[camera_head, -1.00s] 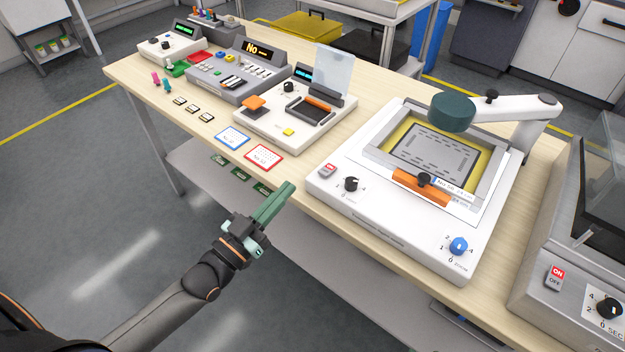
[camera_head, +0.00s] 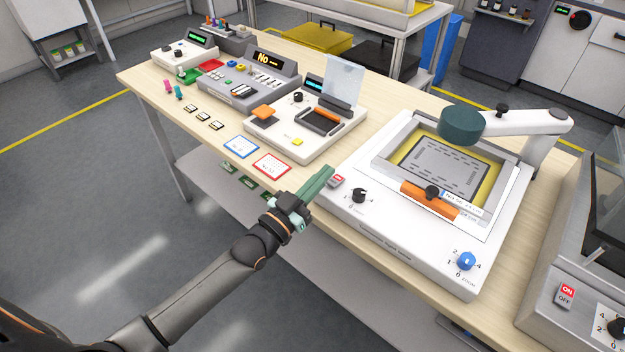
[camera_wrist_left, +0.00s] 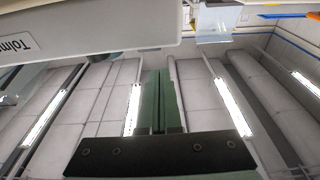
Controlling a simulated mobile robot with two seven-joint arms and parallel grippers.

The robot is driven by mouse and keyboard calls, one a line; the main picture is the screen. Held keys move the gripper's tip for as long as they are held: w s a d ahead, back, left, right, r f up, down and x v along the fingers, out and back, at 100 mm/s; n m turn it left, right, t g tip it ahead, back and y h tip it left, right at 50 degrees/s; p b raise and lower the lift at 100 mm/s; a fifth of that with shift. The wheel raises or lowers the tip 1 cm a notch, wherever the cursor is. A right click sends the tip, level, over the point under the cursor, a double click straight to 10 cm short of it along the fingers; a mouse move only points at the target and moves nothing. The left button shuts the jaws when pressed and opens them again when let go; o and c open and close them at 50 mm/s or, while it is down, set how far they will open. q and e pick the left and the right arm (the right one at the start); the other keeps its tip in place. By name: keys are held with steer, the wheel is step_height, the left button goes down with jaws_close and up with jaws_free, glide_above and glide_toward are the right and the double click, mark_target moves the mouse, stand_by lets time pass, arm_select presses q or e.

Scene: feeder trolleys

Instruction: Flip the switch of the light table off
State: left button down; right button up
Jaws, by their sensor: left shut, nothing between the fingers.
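The white light table (camera_head: 400,245) stands on the wooden bench, with a framed grey plate over a yellow area, a black knob (camera_head: 359,196) and a blue knob (camera_head: 466,261). Its small red and white rocker switch (camera_head: 336,182) is at its front left corner. My left gripper (camera_head: 327,172) has its green fingers shut and empty, with the tips close beside the switch in the head view. I cannot tell whether they touch it. In the left wrist view the closed fingers (camera_wrist_left: 160,76) show below a white, labelled device edge (camera_wrist_left: 90,28); the switch is not visible there.
A white device with an orange lever (camera_head: 264,112) stands left of the light table, and a grey machine with its own ON/OFF switch (camera_head: 566,296) stands to the right. Red and blue framed cards (camera_head: 271,166) lie near the bench's front edge. Open floor lies in front.

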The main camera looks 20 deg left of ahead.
arm_select(q)
steer(key=shift+s+f, duration=0.15)
steer(key=shift+f, duration=0.9)
arm_select(e)
steer(key=shift+w+a+r, duration=0.15)
steer(key=shift+w+a, duration=0.25)
steer(key=shift+w, duration=0.05)
